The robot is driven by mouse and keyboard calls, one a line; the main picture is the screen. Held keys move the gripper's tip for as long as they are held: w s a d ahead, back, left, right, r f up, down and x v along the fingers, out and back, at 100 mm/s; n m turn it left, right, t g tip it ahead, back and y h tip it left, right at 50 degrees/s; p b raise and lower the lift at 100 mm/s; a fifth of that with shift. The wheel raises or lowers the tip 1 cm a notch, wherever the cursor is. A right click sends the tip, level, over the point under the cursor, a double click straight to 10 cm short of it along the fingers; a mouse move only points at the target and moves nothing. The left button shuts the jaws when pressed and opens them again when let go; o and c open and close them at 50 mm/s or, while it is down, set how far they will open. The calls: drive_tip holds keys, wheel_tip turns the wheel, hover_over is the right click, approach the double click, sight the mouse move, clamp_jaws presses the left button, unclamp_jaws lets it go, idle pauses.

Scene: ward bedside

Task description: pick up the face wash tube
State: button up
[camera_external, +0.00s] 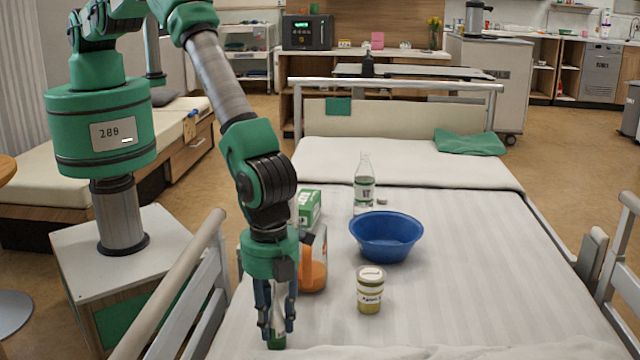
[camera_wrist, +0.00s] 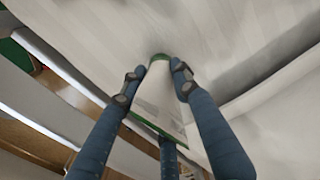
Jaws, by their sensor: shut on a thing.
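The face wash tube is white with a green cap (camera_external: 276,342), upright with the cap down, at the near left of the bed in the external view. My gripper (camera_external: 277,328) points down over it, with its blue fingers shut on the tube's sides. The fingers hide much of the tube there. In the wrist view the white tube (camera_wrist: 156,98) lies between the fingertips (camera_wrist: 157,72), with a green end showing. I cannot tell whether the cap touches the bed.
Right of my gripper stand a labelled jar (camera_external: 370,290) and a blue bowl (camera_external: 386,250). Behind it are a clear container with an orange part (camera_external: 313,275), a green and white box (camera_external: 310,207) and a bottle (camera_external: 364,190). A bed rail (camera_external: 180,275) is close on the left. The bed's right side is clear.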

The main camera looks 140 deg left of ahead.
sight(273, 302)
drive_tip(key=shift+r, duration=0.15)
drive_tip(key=shift+r+p, duration=0.35)
drive_tip(key=shift+r, duration=0.5)
drive_tip(key=shift+s+r+p, duration=0.1)
drive_tip(key=shift+r+p, duration=0.25)
drive_tip(key=shift+r, duration=0.6)
drive_tip(key=s+r+p, duration=0.1)
drive_tip(key=s+p, duration=0.2)
drive_tip(key=s, duration=1.2)
drive_tip(key=shift+s+d, duration=0.4)
